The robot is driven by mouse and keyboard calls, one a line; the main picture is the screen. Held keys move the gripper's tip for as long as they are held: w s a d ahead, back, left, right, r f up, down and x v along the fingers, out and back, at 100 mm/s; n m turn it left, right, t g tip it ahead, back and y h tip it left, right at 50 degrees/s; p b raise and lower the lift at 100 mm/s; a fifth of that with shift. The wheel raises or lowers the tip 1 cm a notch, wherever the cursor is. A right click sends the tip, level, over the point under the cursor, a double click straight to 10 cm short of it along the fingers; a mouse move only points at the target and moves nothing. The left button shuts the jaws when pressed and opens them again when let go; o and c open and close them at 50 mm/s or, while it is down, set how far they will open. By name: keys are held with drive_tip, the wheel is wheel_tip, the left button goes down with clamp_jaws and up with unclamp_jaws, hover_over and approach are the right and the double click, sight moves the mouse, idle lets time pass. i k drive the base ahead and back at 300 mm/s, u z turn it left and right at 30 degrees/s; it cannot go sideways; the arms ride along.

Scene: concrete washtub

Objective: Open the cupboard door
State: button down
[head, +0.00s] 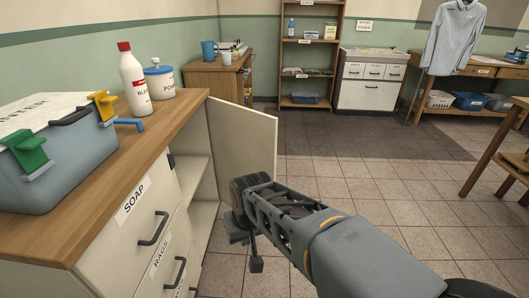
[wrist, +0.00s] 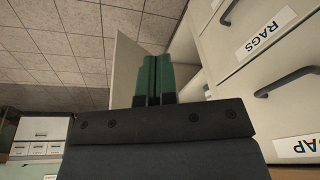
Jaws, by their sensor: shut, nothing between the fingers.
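The cupboard door (head: 241,142) is a plain cream panel at the far end of the wooden-topped cabinet. It stands swung out, with the cupboard's inside and a shelf (head: 193,172) showing. In the wrist view the door (wrist: 126,62) shows left of and behind the fingers. My gripper (head: 252,250) is low in front of the opening, on the near side of the door; the arm hides the door's lower part. In the wrist view its green fingers (wrist: 154,75) are together and hold nothing. I cannot tell whether they touch the door.
Drawers labelled SOAP (head: 133,200) and RAGS (head: 161,254) with dark handles are nearer me. A grey tub (head: 65,165), a bleach bottle (head: 134,80) and a white pot (head: 160,82) stand on the worktop (head: 105,190). The tiled floor (head: 340,180) beyond the door is clear.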

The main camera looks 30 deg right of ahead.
sight(244, 140)
drive_tip(key=k, duration=0.4)
drive_tip(key=z, duration=0.85)
drive_tip(key=i, duration=0.75)
drive_tip(key=u, duration=1.65)
